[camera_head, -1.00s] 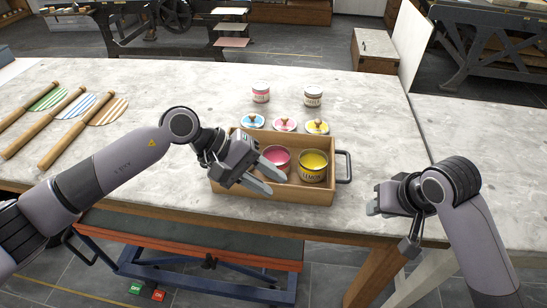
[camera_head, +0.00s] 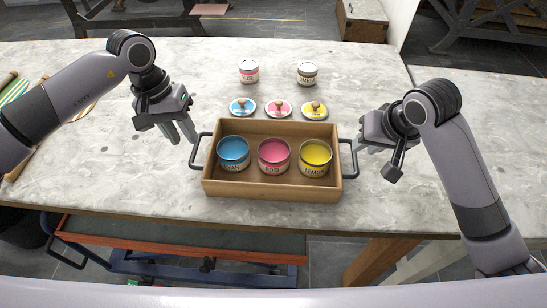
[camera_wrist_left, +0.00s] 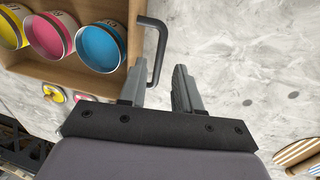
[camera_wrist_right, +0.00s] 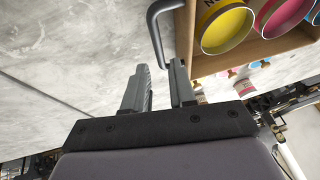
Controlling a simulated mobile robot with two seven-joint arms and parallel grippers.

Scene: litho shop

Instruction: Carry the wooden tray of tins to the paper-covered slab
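The wooden tray (camera_head: 270,190) sits on the marble-topped table with a dark handle at each end. It holds a blue tin (camera_head: 233,155), a magenta tin (camera_head: 274,157) and a yellow tin (camera_head: 315,160), all upright. My left gripper (camera_head: 183,134) is open and empty, just left of the left handle (camera_head: 195,151); its fingers (camera_wrist_left: 160,88) point toward that handle. My right gripper (camera_head: 362,146) is open and empty, close beside the right handle (camera_head: 354,160); its fingers (camera_wrist_right: 158,85) show near that handle. Contact cannot be told. I cannot make out a paper-covered slab.
Blue, pink and yellow lids (camera_head: 278,108) with knobs lie behind the tray, with two closed tins (camera_head: 249,72) farther back. Rollers and striped items lie at the far left. A red-edged cart (camera_head: 180,250) stands below the table front.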

